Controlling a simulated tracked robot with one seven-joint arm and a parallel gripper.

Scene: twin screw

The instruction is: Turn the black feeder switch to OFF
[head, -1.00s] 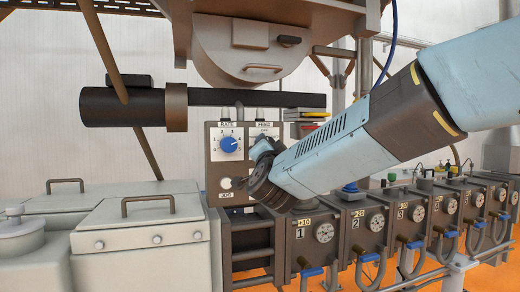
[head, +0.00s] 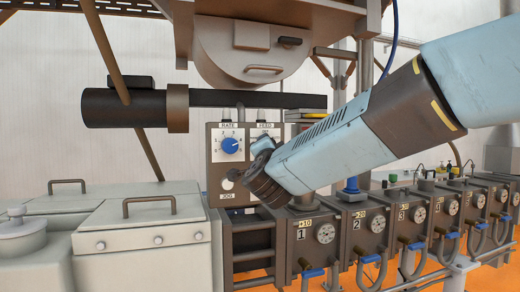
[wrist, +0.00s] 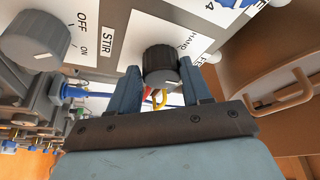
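The black feeder switch (wrist: 160,66) is a ribbed round knob on a white label plate in the wrist view. "HAND" is readable to its right there; I cannot read its OFF mark or exact setting. My gripper (wrist: 159,74) has its two blue fingers apart, one on each side of the knob. The right finger looks close to the knob and a gap shows at the left; I cannot tell whether either touches. In the head view, my gripper (head: 262,148) is at the panel's right half and hides the switch.
The control panel (head: 215,178) also has a blue rate knob (head: 231,145) just left of my gripper. A large grey knob marked STIR (wrist: 42,38), with OFF and ON, is left in the wrist view. A brown housing (wrist: 285,60) stands at right.

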